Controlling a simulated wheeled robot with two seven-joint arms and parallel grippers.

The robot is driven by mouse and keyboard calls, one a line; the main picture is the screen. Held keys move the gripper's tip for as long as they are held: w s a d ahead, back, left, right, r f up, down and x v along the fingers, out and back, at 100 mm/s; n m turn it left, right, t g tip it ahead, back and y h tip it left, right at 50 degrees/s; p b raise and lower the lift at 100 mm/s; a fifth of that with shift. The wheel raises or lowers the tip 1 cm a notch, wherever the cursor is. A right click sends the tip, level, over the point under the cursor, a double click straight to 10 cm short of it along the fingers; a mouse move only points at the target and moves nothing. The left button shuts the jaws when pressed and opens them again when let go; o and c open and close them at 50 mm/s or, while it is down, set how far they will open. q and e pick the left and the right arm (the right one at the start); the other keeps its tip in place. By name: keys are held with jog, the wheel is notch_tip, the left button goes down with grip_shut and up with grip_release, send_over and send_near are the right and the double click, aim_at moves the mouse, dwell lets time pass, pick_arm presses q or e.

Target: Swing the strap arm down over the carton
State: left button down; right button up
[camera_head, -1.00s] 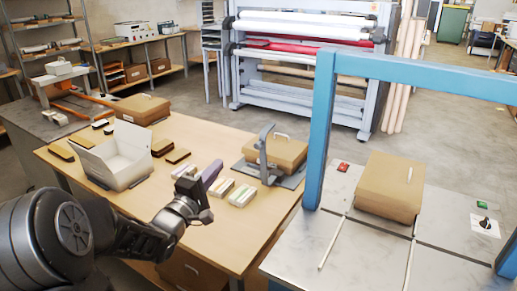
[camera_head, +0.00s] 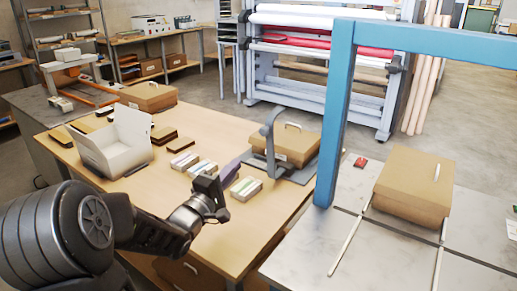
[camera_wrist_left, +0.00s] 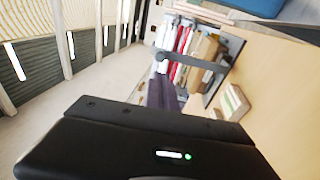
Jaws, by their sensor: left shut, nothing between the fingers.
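The strap arm (camera_head: 270,143) is a grey bent bar standing raised at the left side of the brown carton (camera_head: 291,142). The carton has a white handle on top and sits on a grey base plate (camera_head: 298,176) on the wooden table. The strap arm crosses the left wrist view (camera_wrist_left: 190,61), with the carton (camera_wrist_left: 206,52) behind it. My left gripper (camera_head: 232,168) has purple fingers, shut and empty, just left of the strap arm and apart from it. The fingers also show in the left wrist view (camera_wrist_left: 163,90). My right gripper is out of view.
Small striped packs (camera_head: 246,188) lie below and beside my left gripper. An open white box (camera_head: 112,155) stands further left on the wooden table (camera_head: 235,235). A blue frame (camera_head: 335,125) rises to the right, with another carton (camera_head: 413,185) on a metal table.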

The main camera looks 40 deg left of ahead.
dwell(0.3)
pick_arm(q)
jog(key=p, duration=0.5)
send_near(263, 133)
jog(key=w, duration=0.3)
jog(key=w+r, duration=0.1)
jog(key=w, duration=0.1)
jog(key=shift+w+a, duration=0.3)
jog(key=shift+a, duration=0.05)
jog(key=shift+w, duration=0.55)
jog(key=shift+w+r, duration=0.1)
